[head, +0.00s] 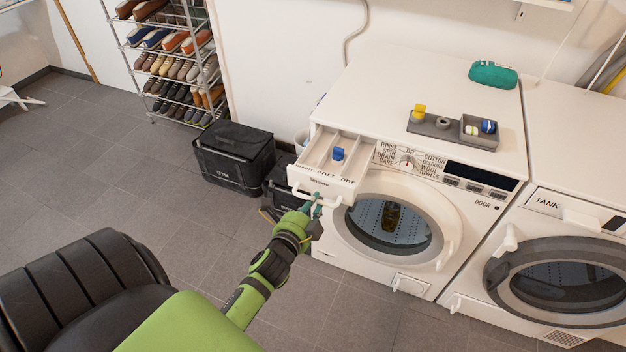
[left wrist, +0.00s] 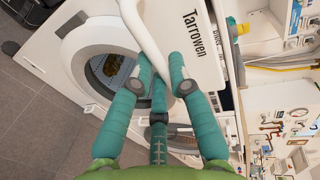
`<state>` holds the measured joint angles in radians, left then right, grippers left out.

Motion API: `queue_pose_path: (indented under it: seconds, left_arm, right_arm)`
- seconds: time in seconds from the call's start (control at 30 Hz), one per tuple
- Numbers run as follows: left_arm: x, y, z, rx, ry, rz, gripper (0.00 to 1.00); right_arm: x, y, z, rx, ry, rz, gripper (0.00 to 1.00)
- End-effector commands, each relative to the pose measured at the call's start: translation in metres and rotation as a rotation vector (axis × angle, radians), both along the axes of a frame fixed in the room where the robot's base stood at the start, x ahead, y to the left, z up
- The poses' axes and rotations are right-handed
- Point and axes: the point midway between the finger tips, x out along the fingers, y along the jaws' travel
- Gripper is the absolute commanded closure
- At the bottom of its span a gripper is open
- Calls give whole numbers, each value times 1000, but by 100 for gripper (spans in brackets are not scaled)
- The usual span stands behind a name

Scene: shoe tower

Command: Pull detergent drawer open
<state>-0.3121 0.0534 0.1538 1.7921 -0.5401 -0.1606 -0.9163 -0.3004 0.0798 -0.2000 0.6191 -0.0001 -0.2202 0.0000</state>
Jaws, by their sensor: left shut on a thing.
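The detergent drawer (head: 316,178) sticks out from the top left of the white washing machine (head: 358,100). Its compartments show from above, with a blue piece (head: 338,154) in one of them. My left gripper (head: 316,200) is at the drawer's front, with its teal fingers shut on the white drawer handle. In the left wrist view, the fingers (left wrist: 160,75) close around the curved white handle (left wrist: 148,38), beside the drawer front marked "Tarrowen" (left wrist: 200,45). The round door (head: 390,222) below is shut, with something yellowish behind its glass. My right gripper is not in view.
A tray (head: 430,128) with small items and a teal pouch (head: 493,75) lie on the machine top. A second machine (head: 570,250) stands to the right. Black bags (head: 233,155) sit on the floor left of the drawer, near a shoe rack (head: 172,60).

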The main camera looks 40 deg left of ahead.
Motion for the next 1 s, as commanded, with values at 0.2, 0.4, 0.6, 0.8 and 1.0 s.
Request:
queue_pose_path:
  seconds: [0.2,0.4,0.6,0.8,1.0]
  left_arm:
    - [0,0,0,0,0,0,56]
    - [0,0,0,0,0,0,56]
    - [-16,-4,2,-1,3,0,56]
    - [-55,-13,11,-2,3,0,56]
    - [-92,-22,19,-2,4,1,56]
  right_arm:
    - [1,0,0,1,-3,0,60]
    - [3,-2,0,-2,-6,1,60]
    - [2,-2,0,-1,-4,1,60]
    - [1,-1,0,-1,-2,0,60]
    - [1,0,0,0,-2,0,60]
